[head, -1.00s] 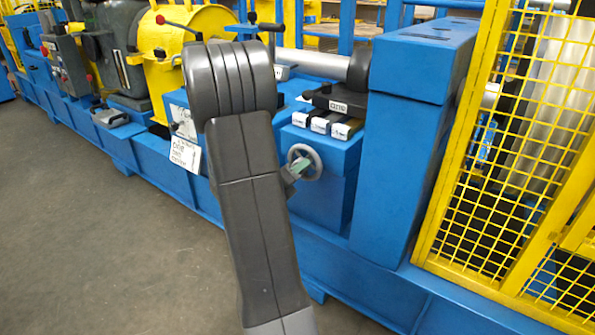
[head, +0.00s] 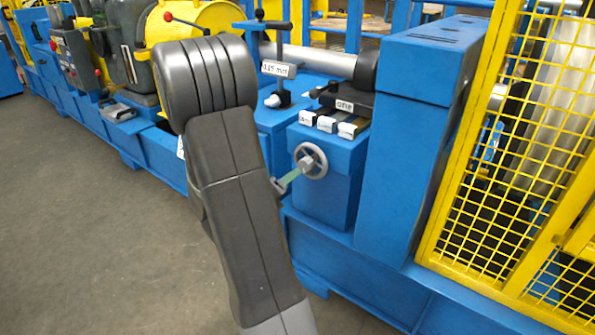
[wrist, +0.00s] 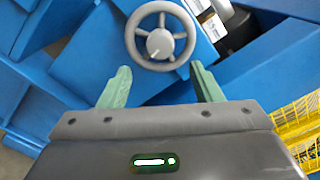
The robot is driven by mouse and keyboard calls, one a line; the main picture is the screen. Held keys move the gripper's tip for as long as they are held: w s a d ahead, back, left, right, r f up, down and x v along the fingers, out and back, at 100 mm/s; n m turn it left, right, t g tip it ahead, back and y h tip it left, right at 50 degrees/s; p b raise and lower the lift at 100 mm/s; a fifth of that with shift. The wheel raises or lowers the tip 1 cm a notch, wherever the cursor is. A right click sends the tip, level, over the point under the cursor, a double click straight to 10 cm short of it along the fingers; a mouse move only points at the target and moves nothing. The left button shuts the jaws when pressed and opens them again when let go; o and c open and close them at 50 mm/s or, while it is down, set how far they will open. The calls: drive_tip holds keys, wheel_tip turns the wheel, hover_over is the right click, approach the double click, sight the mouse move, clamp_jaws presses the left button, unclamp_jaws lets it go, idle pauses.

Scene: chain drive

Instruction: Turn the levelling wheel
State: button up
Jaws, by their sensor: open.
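The levelling wheel (head: 310,160) is a small grey spoked handwheel with a central hub, on the front of a blue block. In the wrist view the wheel (wrist: 160,40) is straight ahead, at the top middle. My gripper (wrist: 160,80) is open and empty, with its two green fingers spread to either side just below the wheel's rim. In the head view my gripper (head: 289,180) shows partly, a green finger at the wheel's lower left; the rest is hidden behind my arm. I cannot tell whether a finger touches the rim.
Several labelled blocks (head: 328,124) sit on top of the blue block. A tall blue post (head: 408,140) stands to the right, then a yellow mesh guard (head: 500,170). A T-handled black post (head: 279,70) stands behind. Grey floor (head: 80,230) is clear at the left.

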sight(304, 168)
drive_tip(key=v, duration=0.6)
drive_tip(key=shift+p, duration=0.4)
drive_tip(key=shift+d, duration=0.1)
drive_tip(key=b+x, duration=0.2)
drive_tip(key=x, duration=1.1)
drive_tip(key=shift+w+d+b, duration=0.2)
drive_tip(key=shift+w+b, duration=0.1)
